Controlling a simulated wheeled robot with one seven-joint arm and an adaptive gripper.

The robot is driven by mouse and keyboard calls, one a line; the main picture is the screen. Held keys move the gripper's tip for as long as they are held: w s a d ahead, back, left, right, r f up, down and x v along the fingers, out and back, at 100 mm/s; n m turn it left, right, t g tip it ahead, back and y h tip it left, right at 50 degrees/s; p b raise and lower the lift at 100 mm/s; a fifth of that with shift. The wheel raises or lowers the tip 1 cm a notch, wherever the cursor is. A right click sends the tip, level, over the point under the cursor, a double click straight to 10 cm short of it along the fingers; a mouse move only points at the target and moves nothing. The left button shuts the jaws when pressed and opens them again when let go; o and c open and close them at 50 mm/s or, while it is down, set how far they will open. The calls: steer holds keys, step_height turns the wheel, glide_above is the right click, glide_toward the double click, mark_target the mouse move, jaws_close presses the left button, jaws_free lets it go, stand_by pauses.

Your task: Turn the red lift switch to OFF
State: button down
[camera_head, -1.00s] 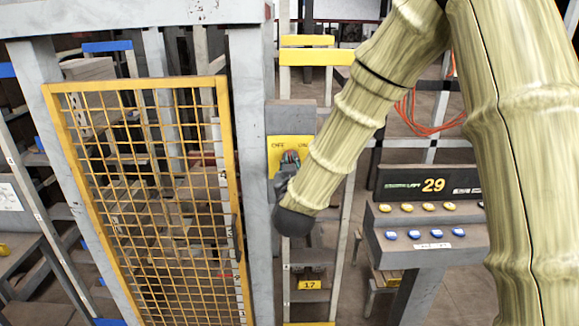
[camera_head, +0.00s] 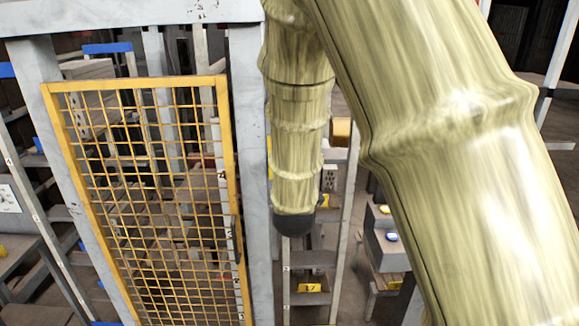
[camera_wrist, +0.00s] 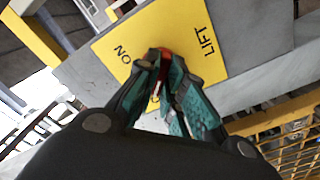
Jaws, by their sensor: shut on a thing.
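The red lift switch (camera_wrist: 164,54) shows as a small red piece between my fingertips in the wrist view. It is mounted on a yellow plate (camera_wrist: 195,38) with the words LIFT and ON, plus other lettering mostly hidden by my fingers. My gripper (camera_wrist: 163,62) has teal finger pads and is shut on the switch, against the plate. The plate looks tilted in the wrist view. In the head view my arm covers the switch, nearly all of the plate and my fingers. The exact angle of the switch is hard to tell.
A grey post (camera_head: 250,180) and a yellow mesh gate (camera_head: 226,130) stand left of my arm in the head view. A button console (camera_head: 392,250) is on the right, partly hidden by my arm.

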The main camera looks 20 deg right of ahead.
steer(key=shift+f, duration=0.1)
stand_by(0.5)
steer(key=c, duration=1.5)
jaws_free()
steer(key=shift+s, duration=0.1)
steer(key=shift+v, duration=3.7)
